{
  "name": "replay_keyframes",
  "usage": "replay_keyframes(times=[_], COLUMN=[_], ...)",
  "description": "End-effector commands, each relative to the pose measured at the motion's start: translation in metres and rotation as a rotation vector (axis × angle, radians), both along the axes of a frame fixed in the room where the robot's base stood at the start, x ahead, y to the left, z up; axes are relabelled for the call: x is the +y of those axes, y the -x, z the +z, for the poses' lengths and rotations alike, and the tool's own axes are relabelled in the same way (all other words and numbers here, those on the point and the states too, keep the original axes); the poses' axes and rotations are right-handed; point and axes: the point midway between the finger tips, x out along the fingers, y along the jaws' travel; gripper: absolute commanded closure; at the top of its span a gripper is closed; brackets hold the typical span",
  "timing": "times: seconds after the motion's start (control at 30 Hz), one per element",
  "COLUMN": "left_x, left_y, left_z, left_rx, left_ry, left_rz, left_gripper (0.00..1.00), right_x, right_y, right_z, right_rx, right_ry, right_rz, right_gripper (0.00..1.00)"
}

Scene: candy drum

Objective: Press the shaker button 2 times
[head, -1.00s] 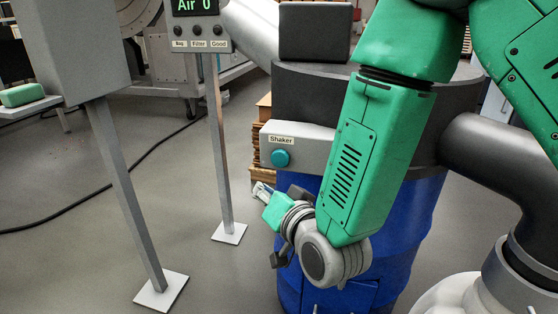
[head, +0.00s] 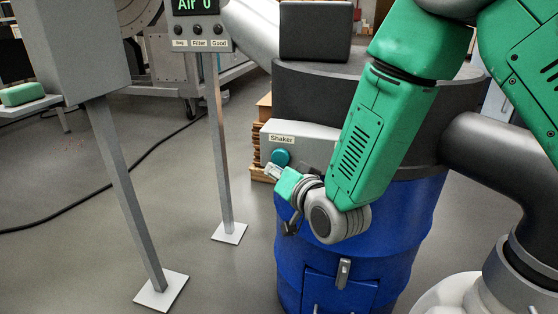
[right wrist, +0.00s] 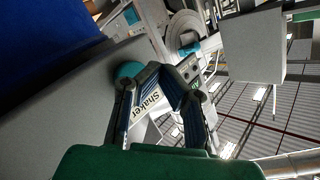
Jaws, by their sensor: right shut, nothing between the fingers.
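The teal shaker button (head: 281,157) sits on a grey box (head: 308,147) on the drum's side, under the "Shaker" label (head: 282,139). My right gripper (head: 276,171) is shut and empty, just below and in front of the button in the head view. In the right wrist view the button (right wrist: 130,70) shows beside the fingers (right wrist: 150,72), with the label partly behind them. I cannot tell whether the fingertips touch the button. My left gripper is not in view.
The blue drum (head: 400,235) stands behind my right arm, with a dark lid and a thick pipe (head: 500,150) on its right. A panel on a post (head: 203,30) reads "Air 0". A grey box on a leg (head: 75,50) stands at left.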

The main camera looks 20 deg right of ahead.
Motion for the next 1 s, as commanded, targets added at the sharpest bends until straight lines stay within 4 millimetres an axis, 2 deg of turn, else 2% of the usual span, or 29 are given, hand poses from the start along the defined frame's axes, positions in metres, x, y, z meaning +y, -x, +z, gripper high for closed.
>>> replay_keyframes(times=[0.23,1.0], left_x=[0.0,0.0], left_y=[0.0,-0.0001], left_z=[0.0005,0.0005], left_rx=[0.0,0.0], left_ry=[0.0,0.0], left_rz=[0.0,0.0], left_gripper=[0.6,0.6], right_x=[-0.0079,-0.0083], right_y=[-0.011,-0.0116], right_z=[-0.0001,-0.0001], right_rx=[0.001,0.001], right_ry=[0.0,0.001], right_rz=[0.001,0.001], right_gripper=[1.0,1.0])
